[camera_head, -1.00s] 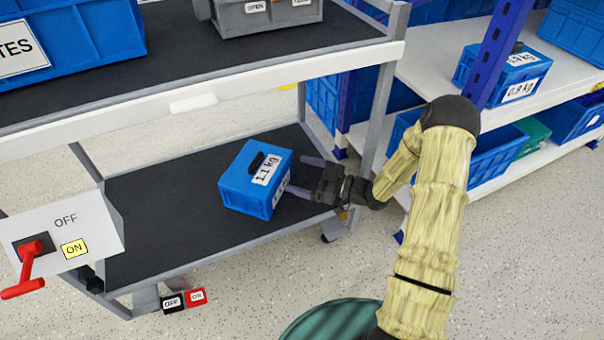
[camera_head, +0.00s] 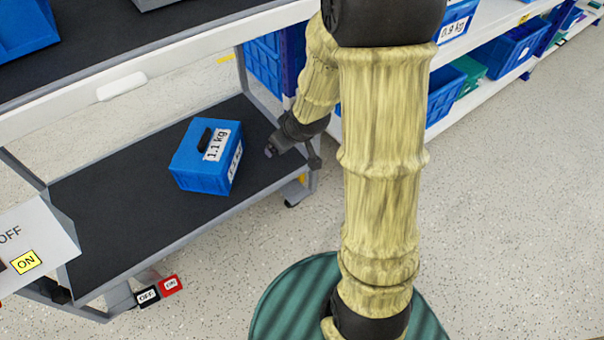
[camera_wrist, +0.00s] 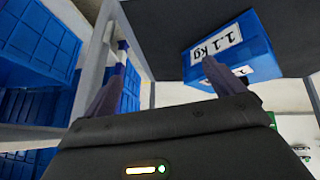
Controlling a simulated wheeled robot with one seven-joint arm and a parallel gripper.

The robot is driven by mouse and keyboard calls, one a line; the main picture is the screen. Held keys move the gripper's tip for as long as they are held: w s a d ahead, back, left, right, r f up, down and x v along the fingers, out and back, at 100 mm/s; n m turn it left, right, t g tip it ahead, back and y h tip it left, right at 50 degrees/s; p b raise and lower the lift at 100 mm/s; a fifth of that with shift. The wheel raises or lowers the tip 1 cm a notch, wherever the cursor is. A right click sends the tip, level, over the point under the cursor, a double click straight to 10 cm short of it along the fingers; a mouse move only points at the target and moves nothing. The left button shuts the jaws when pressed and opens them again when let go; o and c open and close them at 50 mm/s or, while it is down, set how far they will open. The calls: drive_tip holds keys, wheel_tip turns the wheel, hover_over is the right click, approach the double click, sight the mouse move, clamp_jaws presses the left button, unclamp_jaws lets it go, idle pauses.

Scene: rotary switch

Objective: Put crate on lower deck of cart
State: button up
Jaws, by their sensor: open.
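A blue crate (camera_head: 203,165) with a black handle on top and white "1.1 kg" labels rests on the dark lower deck (camera_head: 125,205) of the grey cart. It also shows in the wrist view (camera_wrist: 235,52), beyond the right finger. In the head view my gripper is at the right end of the cart, right of the crate and apart from it, its fingers mostly hidden. In the wrist view my gripper (camera_wrist: 160,85) is open with its fingers spread and nothing between them.
The cart's upper deck (camera_head: 150,45) hangs above, with a corner post (camera_head: 243,72) near my gripper. A switch panel (camera_head: 45,240) with an ON label is at the left. Shelving (camera_head: 490,50) with blue crates stands at the right. Speckled floor is clear at the lower right.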

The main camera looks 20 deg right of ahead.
drive_tip(key=s+r+m+g, duration=0.1)
drive_tip(key=s+m+g, duration=0.1)
drive_tip(key=s, duration=0.5)
drive_tip(key=s+a+r+m+g, duration=0.1)
drive_tip(key=s+r+m+g, duration=0.1)
drive_tip(key=s, duration=0.5)
drive_tip(key=shift+s+a+r+h, duration=0.2)
drive_tip(key=shift+a+r+h, duration=0.05)
drive_tip(key=shift+a+h, duration=0.05)
drive_tip(key=w+p+v, duration=0.2)
drive_tip(key=p+v, duration=0.6)
drive_tip(key=w+r+p+v, duration=0.1)
drive_tip(key=p+v, duration=0.7)
drive_tip(key=p, duration=0.1)
drive_tip(key=shift+w+r, duration=0.3)
drive_tip(key=shift+w, duration=0.05)
drive_tip(key=shift+f, duration=0.1)
